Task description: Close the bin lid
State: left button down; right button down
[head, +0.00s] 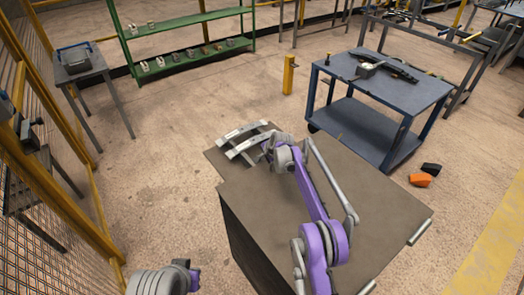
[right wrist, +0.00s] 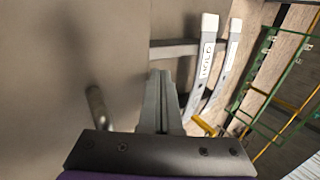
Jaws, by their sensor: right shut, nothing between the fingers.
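A large dark brown box (head: 370,205) with a flat top stands in front of me in the head view. I take it for the bin; I cannot tell how its lid sits. Two pale metal bars (head: 242,132) lie at its far left edge. In the right wrist view the bars (right wrist: 207,65) have white ends and lettering. My right gripper (head: 266,151) is over the far part of the top, close beside the bars. Its fingers (right wrist: 160,78) are shut and empty, pointing toward the brown surface. My left gripper is not in view; only part of my left arm shows at bottom left.
A blue cart (head: 345,125) with tools on top stands at the back right. Orange and black blocks (head: 420,180) lie on the floor beside it. A green shelf (head: 190,62), a yellow post (head: 288,75) and a mesh fence (head: 45,215) surround open floor at the left.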

jog(key=shift+f, duration=0.5)
jog(key=shift+s+d+r, duration=0.25)
jog(key=shift+s+r, duration=0.05)
jog(key=shift+r, duration=0.25)
jog(key=b+v, duration=0.1)
jog(key=v, duration=0.8)
jog(key=shift+r+b, duration=0.3)
jog(key=shift+b, duration=0.1)
